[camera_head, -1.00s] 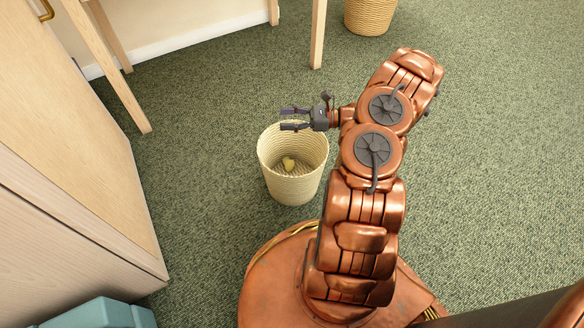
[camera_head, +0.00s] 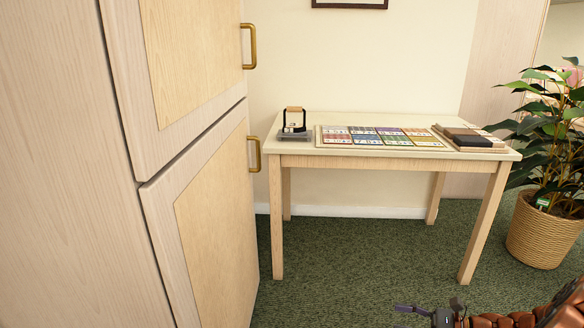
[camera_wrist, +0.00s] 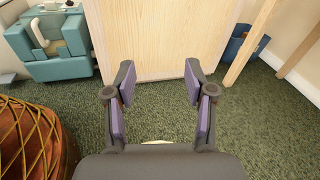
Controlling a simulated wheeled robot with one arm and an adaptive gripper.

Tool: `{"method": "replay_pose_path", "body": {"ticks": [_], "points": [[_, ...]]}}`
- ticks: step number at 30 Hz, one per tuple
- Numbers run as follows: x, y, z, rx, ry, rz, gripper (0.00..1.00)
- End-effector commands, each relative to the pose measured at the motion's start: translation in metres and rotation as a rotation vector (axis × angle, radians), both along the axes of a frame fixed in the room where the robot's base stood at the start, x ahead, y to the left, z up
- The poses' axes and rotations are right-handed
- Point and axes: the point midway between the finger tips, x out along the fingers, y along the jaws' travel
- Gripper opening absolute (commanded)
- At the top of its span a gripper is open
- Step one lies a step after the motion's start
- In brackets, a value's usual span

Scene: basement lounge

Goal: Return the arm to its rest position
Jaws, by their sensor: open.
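My gripper (camera_wrist: 158,88) is open and empty in the wrist view, its two purple-padded fingers spread apart above the green carpet. In the head view my gripper (camera_head: 415,314) shows only at the bottom edge, with part of my copper arm to its right. The gripper points left, toward the wooden cabinet (camera_head: 217,220), and is apart from it. A thin pale rim (camera_wrist: 157,142) shows just above the gripper body in the wrist view; most of it is hidden.
A table (camera_head: 390,155) with a card sheet (camera_head: 380,138) and a small stand (camera_head: 294,122) stands against the wall. A potted plant (camera_head: 545,225) is at right. A teal object (camera_wrist: 55,45) stands at upper left in the wrist view. Open carpet (camera_head: 350,270) lies below the table.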

Motion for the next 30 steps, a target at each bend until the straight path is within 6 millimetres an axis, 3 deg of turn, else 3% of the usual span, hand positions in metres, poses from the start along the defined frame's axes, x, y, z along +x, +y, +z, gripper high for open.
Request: {"method": "replay_pose_path", "body": {"ticks": [1, 3, 15, 24, 30], "points": [[-0.002, 0.013, 0.028, -0.027, -0.018, 0.044, 0.54], [-0.007, 0.03, 0.052, -0.065, -0.041, 0.103, 0.54], [-0.059, 0.112, 0.171, -0.273, -0.171, 0.433, 0.54], [-0.11, 0.151, 0.244, -0.447, -0.274, 0.666, 0.54], [-0.147, 0.166, 0.287, -0.564, -0.346, 0.814, 0.54]]}}
